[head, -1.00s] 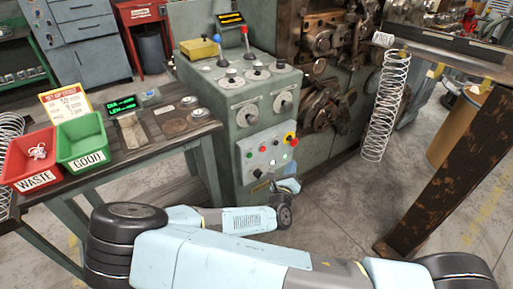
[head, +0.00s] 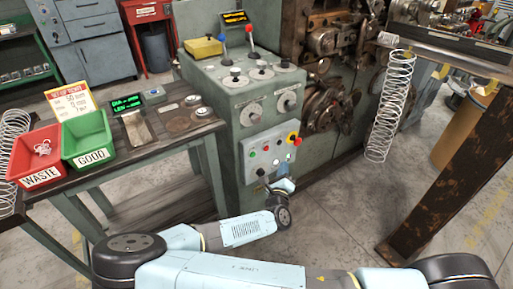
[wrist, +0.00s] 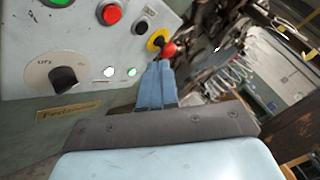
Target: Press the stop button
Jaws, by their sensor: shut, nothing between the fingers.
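The grey control panel (head: 263,162) is on the front of the green machine. It carries a red button (wrist: 110,14), a green button (wrist: 57,3), a black button (wrist: 140,27) and a red mushroom button on a yellow base (head: 296,140). The mushroom button also shows in the wrist view (wrist: 168,49). No label reading "stop" is legible. My gripper (head: 285,185) is shut and empty, below the panel's lower right part in the head view. In the wrist view its blue fingertips (wrist: 155,68) appear just below the mushroom button; contact is not visible.
A black knob (wrist: 62,79) and two lit lamps, white (wrist: 109,72) and green (wrist: 132,72), are on the panel. A workbench with a red waste bin (head: 38,155) and green bin (head: 86,140) stands left. A coiled spring (head: 390,105) hangs at right beside a rusty post (head: 440,180).

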